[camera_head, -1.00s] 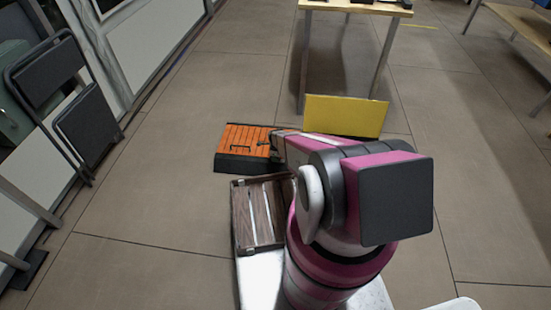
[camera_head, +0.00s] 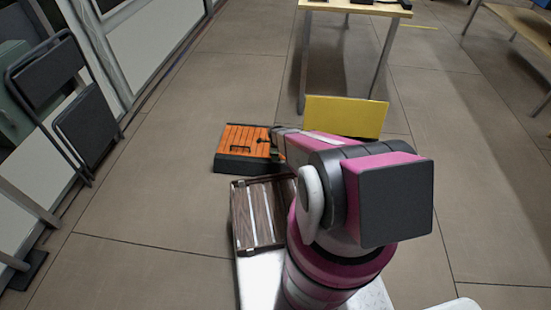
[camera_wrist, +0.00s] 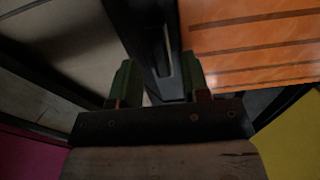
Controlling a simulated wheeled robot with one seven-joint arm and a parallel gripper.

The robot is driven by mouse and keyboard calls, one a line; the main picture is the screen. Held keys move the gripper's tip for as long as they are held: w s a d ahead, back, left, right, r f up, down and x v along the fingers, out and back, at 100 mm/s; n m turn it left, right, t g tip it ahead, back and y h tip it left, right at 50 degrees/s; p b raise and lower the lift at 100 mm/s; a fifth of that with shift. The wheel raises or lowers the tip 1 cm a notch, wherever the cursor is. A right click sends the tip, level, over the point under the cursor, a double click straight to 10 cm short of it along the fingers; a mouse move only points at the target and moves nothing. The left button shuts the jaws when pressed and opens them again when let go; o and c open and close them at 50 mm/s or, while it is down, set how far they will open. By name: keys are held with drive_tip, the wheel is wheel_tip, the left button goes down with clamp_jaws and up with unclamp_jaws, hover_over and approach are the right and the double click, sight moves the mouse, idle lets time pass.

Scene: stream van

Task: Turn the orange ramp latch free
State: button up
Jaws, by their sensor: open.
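The orange ramp (camera_head: 240,137) is a slatted orange panel on a dark base, lying on the floor left of my arm's end. A small dark handle (camera_head: 240,149) sits on its near part. In the wrist view the orange panel (camera_wrist: 255,45) fills the upper right. My gripper (camera_wrist: 158,78) is open, with a green finger on each side of a dark bar (camera_wrist: 150,35) that runs along the panel's edge. I cannot tell whether the fingers touch it. No separate orange latch can be made out. In the head view, my wrist partly hides the ramp's right side.
A yellow panel (camera_head: 345,116) stands right behind my wrist, below a wooden table (camera_head: 340,5). A brown slatted crate (camera_head: 257,212) is close in front of my base. The floor left of the ramp is clear.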

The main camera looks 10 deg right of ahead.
wheel_tip(320, 180, up, 8)
drive_tip(key=shift+r, duration=0.15)
idle(0.5)
drive_tip(key=s+r+n, duration=0.7)
drive_tip(key=r, duration=0.4)
drive_tip(key=s+r+n, duration=0.6)
drive_tip(key=r+n, duration=0.1)
drive_tip(key=r, duration=0.5)
drive_tip(key=s+r+n, duration=0.7)
drive_tip(key=r, duration=0.5)
drive_tip(key=shift+s+a+n, duration=0.2)
drive_tip(key=shift+s+n, duration=0.15)
drive_tip(key=shift+n, duration=0.05)
drive_tip(key=shift+c, duration=0.3)
